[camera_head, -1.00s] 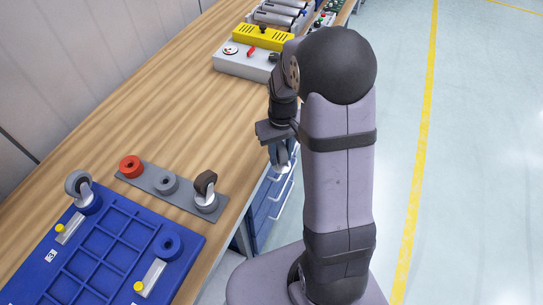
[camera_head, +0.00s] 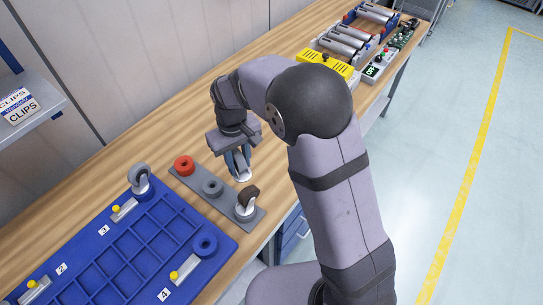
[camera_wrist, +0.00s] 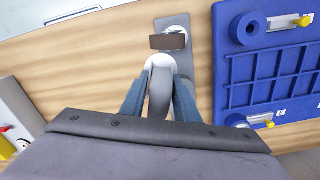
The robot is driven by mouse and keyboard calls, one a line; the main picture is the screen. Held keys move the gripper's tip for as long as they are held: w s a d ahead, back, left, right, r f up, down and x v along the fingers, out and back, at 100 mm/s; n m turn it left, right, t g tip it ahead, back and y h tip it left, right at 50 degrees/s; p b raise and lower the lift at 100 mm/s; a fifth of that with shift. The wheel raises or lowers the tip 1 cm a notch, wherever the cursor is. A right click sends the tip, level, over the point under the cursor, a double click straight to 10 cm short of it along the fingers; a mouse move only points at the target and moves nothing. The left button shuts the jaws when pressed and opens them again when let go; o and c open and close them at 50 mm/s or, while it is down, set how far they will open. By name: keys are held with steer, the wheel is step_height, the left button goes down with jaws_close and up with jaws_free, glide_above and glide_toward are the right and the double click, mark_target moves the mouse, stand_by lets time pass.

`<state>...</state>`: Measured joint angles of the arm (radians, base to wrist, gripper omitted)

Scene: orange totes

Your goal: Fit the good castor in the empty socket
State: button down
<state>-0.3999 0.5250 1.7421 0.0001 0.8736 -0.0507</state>
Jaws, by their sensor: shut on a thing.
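My gripper (camera_head: 238,158) is shut on a castor with a grey wheel (camera_wrist: 160,92) and a pale plate (camera_head: 243,177); it is held near the grey strip. The empty socket, a blue ring (camera_head: 204,245), is at the right corner of the blue base (camera_head: 105,222), beside label 4; it also shows in the wrist view (camera_wrist: 250,29). Another grey-wheeled castor (camera_head: 139,178) stands in the base's far corner near label 3. A brown-wheeled castor (camera_head: 247,201) stands at the near end of the grey strip (camera_head: 228,202).
The strip also carries a red ring (camera_head: 184,166) and an empty grey ring (camera_head: 212,187). Yellow-knobbed clips (camera_head: 184,269) sit on the base. A yellow-topped box (camera_head: 330,62) and other parts are farther back. Bare wooden bench (camera_head: 185,105) lies between.

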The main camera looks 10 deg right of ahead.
steer(key=s+a+r+n, duration=0.2)
steer(key=s+a+n, duration=0.4)
steer(key=s+a, duration=0.6)
steer(key=s, duration=0.5)
steer(key=shift+a+n, duration=0.4)
steer(key=shift+w, duration=0.1)
steer(key=shift+f+b, duration=2)
steer(key=shift+f, duration=0.4)
steer(key=shift+f+b, duration=1.1)
steer(key=shift+f, duration=0.8)
steer(key=c, duration=1.3)
jaws_free()
